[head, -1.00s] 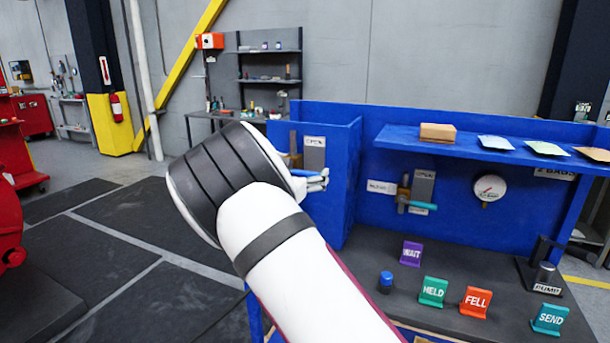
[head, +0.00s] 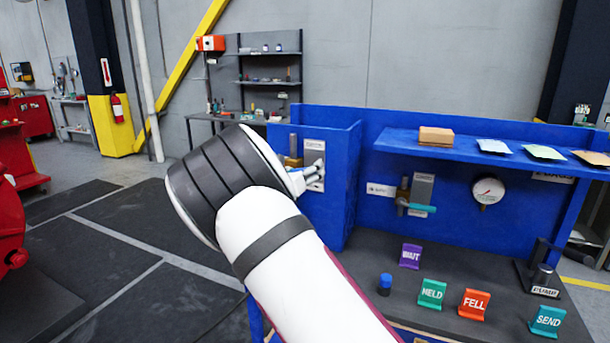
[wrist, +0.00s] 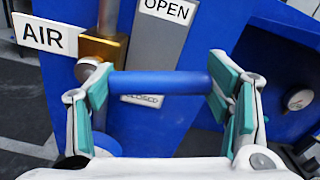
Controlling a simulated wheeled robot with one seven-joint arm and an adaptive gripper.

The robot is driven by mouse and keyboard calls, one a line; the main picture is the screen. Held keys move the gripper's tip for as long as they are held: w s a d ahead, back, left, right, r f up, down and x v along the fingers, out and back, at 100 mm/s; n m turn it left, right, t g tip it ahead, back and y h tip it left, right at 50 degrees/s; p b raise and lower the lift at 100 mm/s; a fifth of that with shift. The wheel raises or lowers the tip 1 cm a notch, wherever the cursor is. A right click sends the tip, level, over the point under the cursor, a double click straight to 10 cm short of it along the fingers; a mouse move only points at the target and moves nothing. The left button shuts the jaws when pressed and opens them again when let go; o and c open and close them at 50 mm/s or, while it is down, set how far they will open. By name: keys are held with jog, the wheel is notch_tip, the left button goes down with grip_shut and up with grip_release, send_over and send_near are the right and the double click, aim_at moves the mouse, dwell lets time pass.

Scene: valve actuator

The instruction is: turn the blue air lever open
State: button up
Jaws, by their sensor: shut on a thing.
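The blue air lever (wrist: 160,85) runs sideways in the wrist view from the brass valve body (wrist: 103,48), between the OPEN label (wrist: 168,10) above and the CLOSED label (wrist: 142,101) below. My gripper (wrist: 160,92) is shut on the lever, with one teal pad near each end of its visible length. The AIR label (wrist: 44,35) is left of the valve. In the head view my gripper (head: 314,175) is at the left blue panel, in front of the pale plate (head: 314,150); my arm hides most of the lever there.
Right of it are a second valve with a teal lever (head: 418,207) and a gauge (head: 488,191). A shelf (head: 460,148) juts out above them. Standing signs, a blue-capped item (head: 385,283) and a pump (head: 543,275) stand on the dark bench top.

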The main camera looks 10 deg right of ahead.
aim_at(296, 170)
jog(key=n, duration=0.1)
jog(key=r+n, duration=0.1)
jog(key=r, duration=0.1)
jog(key=shift+w+a+n, duration=0.25)
jog(key=shift+a+n, duration=0.05)
jog(key=shift+n, duration=0.1)
jog(key=n, duration=0.1)
jog(key=w+a+r+n, duration=0.1)
jog(key=n, duration=0.1)
jog(key=shift+a+r+n, duration=0.15)
jog(key=shift+r+n, duration=0.1)
jog(key=shift+n, duration=0.05)
jog(key=shift+w+a+r+n, duration=0.25)
jog(key=shift+w+a+n, duration=0.25)
jog(key=shift+n, duration=0.7)
jog(key=shift+w+a+r+n, duration=0.3)
jog(key=shift+a+n, duration=0.35)
jog(key=shift+n, duration=0.55)
jog(key=shift+w+a+r+n, duration=0.2)
jog(key=shift+w+a+n, duration=0.3)
jog(key=shift+n, duration=0.7)
jog(key=shift+a, duration=0.1)
jog(key=o, duration=1.7)
jog(key=shift+s, duration=0.1)
